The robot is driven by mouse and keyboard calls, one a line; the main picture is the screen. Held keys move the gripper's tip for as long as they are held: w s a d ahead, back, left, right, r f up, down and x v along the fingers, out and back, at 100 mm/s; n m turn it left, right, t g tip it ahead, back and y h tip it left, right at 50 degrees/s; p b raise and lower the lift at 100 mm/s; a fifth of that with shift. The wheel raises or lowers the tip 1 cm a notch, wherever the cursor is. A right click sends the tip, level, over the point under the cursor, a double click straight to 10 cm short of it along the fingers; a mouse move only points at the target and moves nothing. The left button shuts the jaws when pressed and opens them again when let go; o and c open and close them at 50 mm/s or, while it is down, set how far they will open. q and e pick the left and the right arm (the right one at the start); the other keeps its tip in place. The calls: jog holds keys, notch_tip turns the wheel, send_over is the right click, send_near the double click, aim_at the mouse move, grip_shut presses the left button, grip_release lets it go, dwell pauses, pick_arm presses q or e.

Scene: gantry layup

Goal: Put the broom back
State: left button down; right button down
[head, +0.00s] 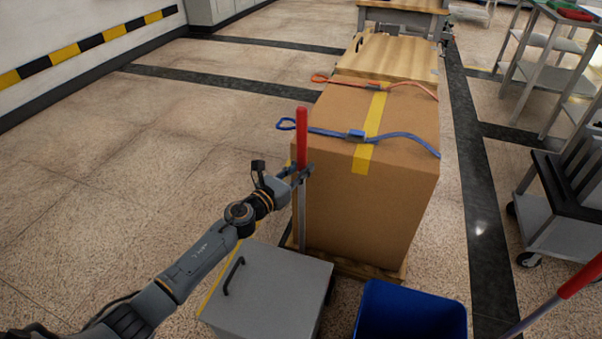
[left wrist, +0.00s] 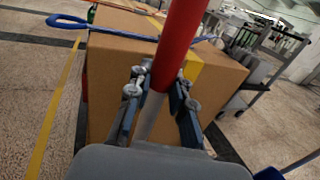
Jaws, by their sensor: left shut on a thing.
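A broom (head: 302,138) with a red grip and a grey pole stands nearly upright in front of the large cardboard box. My left gripper (head: 302,174) is shut around the pole just below the red grip. In the left wrist view the fingers (left wrist: 161,100) close on both sides of the pole, and the red grip (left wrist: 181,40) rises above them. The broom's lower end is hidden behind the grey cabinet in the head view, so its head does not show. My right gripper is in neither view.
The cardboard box (head: 400,120), with blue and orange straps, stands on a wooden pallet. A grey cabinet (head: 265,285) and a blue bin (head: 385,315) stand in front of it. Another red-gripped pole (head: 583,276) slants at lower right. Floor at left is open.

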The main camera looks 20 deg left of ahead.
pick_arm(q)
jog(key=shift+r, duration=0.15)
jog(key=c, duration=1.6)
grip_release()
jog(key=shift+f, duration=0.25)
jog(key=o, duration=0.4)
jog(key=shift+r, duration=0.15)
